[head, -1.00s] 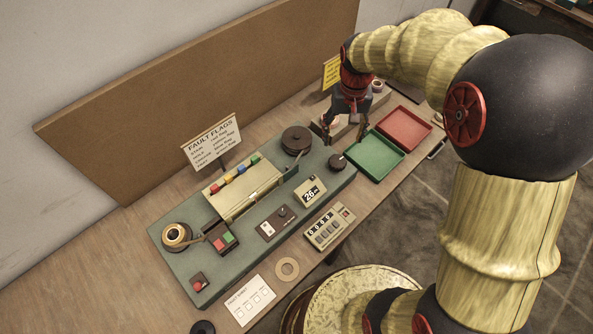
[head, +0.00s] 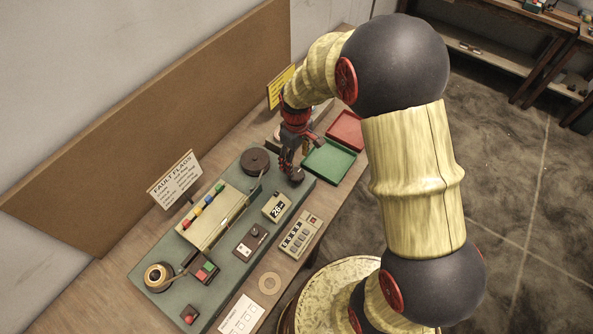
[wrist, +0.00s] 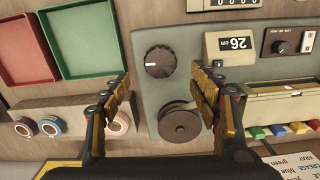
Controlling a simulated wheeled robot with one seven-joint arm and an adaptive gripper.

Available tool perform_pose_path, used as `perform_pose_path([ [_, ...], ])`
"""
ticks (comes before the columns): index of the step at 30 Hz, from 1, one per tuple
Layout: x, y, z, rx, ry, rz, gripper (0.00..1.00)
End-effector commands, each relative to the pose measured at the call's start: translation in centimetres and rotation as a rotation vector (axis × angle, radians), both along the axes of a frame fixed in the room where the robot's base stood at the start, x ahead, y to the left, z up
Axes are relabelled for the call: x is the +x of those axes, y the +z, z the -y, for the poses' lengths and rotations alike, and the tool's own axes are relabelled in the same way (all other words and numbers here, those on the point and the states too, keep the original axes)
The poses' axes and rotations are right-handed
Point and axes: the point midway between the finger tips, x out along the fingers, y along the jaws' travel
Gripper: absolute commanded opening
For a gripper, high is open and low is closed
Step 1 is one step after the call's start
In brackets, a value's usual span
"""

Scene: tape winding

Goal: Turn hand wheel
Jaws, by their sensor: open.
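The hand wheel is a small dark round knob (head: 297,175) at the right end of the green-grey machine (head: 232,262). In the wrist view the hand wheel (wrist: 160,61) lies just past my fingertips, between their lines. My gripper (head: 289,167) is open and empty, pointing down close to the wheel and partly covering it in the head view. In the wrist view the open fingers (wrist: 165,84) stand wide on either side, with nothing between them. I cannot tell their exact height above the wheel.
A brown reel (head: 255,160) sits beside the wheel, under my fingers in the wrist view (wrist: 179,128). A counter showing 26 cm (head: 276,207) is close by. Green (head: 329,160) and red (head: 346,130) trays lie to the right. Tape rolls (wrist: 72,125) stand on a holder.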

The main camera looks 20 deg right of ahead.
Motion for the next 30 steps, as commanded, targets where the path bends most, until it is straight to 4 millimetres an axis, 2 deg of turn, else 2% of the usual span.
perform_pose_path([
  [9, -0.1, -4.9, 0.0, 0.000, -0.003, -0.004, 0.61],
  [13, -0.1, -6.3, 0.0, 0.000, -0.003, -0.004, 0.61],
  [18, 0.0, -7.0, 0.0, 0.000, -0.003, -0.001, 0.61],
  [25, 0.0, -7.1, 0.0, 0.000, -0.004, -0.001, 0.61],
  [30, 0.0, -7.1, 0.0, 0.000, -0.004, -0.001, 0.52],
])
